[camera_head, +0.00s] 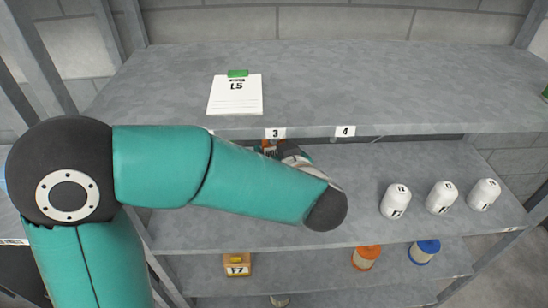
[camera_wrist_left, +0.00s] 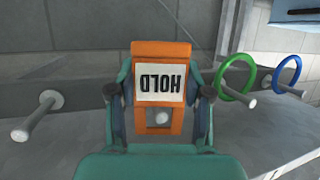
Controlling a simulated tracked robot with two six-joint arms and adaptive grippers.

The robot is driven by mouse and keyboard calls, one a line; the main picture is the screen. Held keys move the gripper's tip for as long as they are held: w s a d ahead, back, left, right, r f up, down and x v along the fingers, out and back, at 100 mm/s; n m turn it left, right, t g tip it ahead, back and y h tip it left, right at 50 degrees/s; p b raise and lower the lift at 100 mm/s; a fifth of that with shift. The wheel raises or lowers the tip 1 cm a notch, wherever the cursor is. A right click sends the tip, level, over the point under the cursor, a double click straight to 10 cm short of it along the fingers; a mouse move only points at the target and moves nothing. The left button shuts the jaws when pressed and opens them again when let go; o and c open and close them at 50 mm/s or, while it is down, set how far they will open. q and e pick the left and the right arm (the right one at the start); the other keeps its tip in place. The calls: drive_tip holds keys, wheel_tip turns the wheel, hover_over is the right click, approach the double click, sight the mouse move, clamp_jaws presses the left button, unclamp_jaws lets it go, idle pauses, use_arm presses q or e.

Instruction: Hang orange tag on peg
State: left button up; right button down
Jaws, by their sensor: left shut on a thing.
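The orange tag (camera_wrist_left: 161,51) has a white label reading HOLD, upside down in the left wrist view. My left gripper (camera_wrist_left: 160,95) is shut on it, with a finger at each side. A peg's round pale tip (camera_wrist_left: 163,117) shows in the opening near the tag's lower end; I cannot tell whether it is through the opening or behind it. In the head view a bit of the tag (camera_head: 268,147) shows below the upper shelf's edge, and my forearm hides most of the gripper. My right gripper is in neither view.
A bare peg (camera_wrist_left: 20,134) is at the left. To the right, a green ring (camera_wrist_left: 238,77) and a blue ring (camera_wrist_left: 287,75) hang on pegs. White bottles (camera_head: 440,197) stand on the middle shelf. A clipboard (camera_head: 236,95) lies on the upper shelf (camera_head: 340,85).

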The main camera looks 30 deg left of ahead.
use_arm(q)
drive_tip(key=shift+w+a+f, duration=0.1)
drive_tip(key=shift+w+a, duration=0.35)
drive_tip(key=shift+w, duration=0.2)
drive_tip(key=shift+w+a+f, duration=0.3)
drive_tip(key=shift+w+f, duration=0.1)
drive_tip(key=o, duration=1)
drive_tip(key=shift+c, duration=0.2)
